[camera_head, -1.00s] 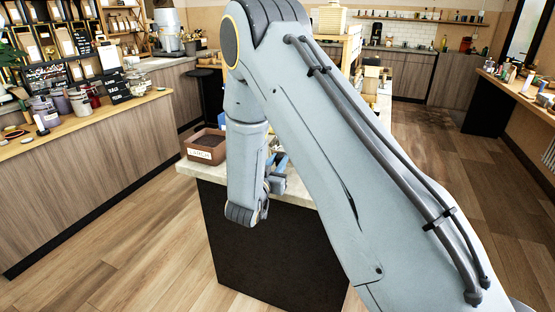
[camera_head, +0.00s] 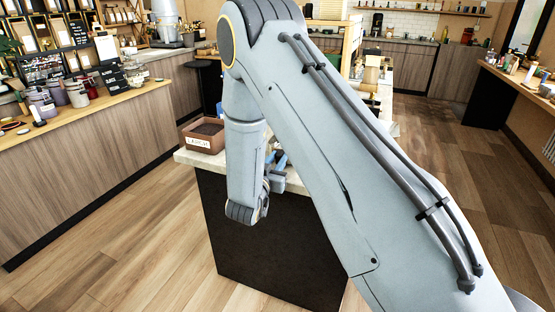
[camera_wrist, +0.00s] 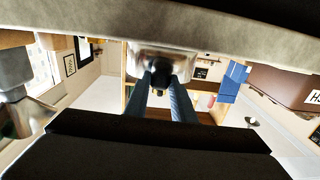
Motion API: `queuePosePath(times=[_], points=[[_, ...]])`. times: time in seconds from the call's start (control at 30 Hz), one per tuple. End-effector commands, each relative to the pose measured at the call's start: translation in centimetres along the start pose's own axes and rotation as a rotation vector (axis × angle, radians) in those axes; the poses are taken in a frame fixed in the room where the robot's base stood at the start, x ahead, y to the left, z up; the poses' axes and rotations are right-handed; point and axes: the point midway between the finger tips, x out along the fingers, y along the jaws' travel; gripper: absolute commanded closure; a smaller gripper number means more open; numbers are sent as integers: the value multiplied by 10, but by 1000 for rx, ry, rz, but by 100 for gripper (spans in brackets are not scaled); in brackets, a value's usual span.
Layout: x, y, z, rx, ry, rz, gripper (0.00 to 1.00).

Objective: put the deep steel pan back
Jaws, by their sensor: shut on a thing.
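In the wrist view, which looks upside down, the blue fingers of my gripper (camera_wrist: 163,82) are shut on a dark part of a shiny steel pan (camera_wrist: 140,56). The pan shows only in part, so its depth cannot be told. In the head view my gripper (camera_head: 280,162) shows small beside my forearm, at the near edge of the counter. My arm hides much of it there, and the pan cannot be made out.
A brown labelled bin (camera_head: 203,135) stands on the pale counter (camera_head: 205,163), left of my forearm; it also shows in the wrist view (camera_wrist: 290,84). A blue object (camera_wrist: 232,82) is near it. A long wooden counter (camera_head: 90,150) is left. Floor is open on both sides.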

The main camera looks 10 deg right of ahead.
Motion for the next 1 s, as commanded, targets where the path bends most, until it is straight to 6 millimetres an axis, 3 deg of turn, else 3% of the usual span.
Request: queuePosePath(times=[0.67,0.7,0.8,1.0], points=[[0,0,9,0,0,0,100],[0,0,9,0,1,0,72],[0,0,9,0,0,0,55],[0,0,9,0,0,0,55]])
